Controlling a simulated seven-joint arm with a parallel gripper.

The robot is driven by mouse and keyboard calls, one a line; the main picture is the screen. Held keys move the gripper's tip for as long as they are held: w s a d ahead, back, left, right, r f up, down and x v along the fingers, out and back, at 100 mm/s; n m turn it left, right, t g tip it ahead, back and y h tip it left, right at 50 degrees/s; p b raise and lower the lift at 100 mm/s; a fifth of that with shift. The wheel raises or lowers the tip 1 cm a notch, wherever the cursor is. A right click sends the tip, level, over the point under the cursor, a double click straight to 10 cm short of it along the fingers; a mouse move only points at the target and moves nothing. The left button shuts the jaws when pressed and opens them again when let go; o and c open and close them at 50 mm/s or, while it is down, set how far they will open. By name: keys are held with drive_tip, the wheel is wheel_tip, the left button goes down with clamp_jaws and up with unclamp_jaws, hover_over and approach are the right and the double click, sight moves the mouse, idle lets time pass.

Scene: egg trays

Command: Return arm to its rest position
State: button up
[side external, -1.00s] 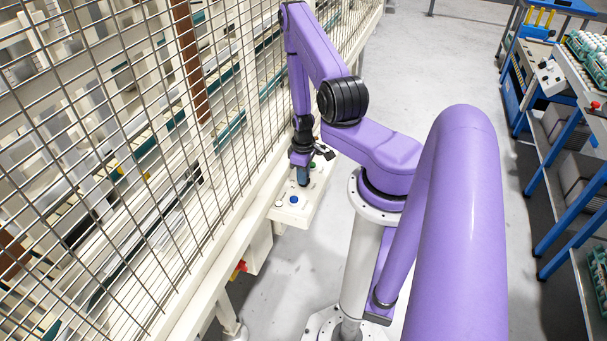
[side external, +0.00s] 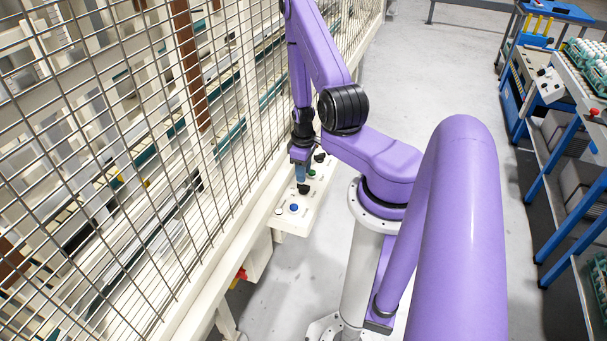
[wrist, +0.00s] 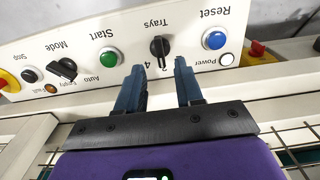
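My arm stands on its white column, bent over toward the fence. My gripper (side external: 301,171) is just above the white control panel (side external: 291,221). In the wrist view, the two blue fingers (wrist: 159,66) are apart with nothing between them. The black Trays knob (wrist: 160,46) is just beyond the fingertips, in line with the gap. The gripper looks clear of the knob, though the exact distance is hard to tell.
The panel (wrist: 130,22) also has a green Start button (wrist: 109,57), a blue Reset button (wrist: 214,40) and a black Mode knob (wrist: 63,69). A wire mesh fence (side external: 130,130) runs close on the left. Shelving with egg trays (side external: 590,62) stands right; grey floor between is open.

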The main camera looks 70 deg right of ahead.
drive_tip(key=shift+r, duration=0.1)
wheel_tip(320, 180, up, 22)
idle(1.1)
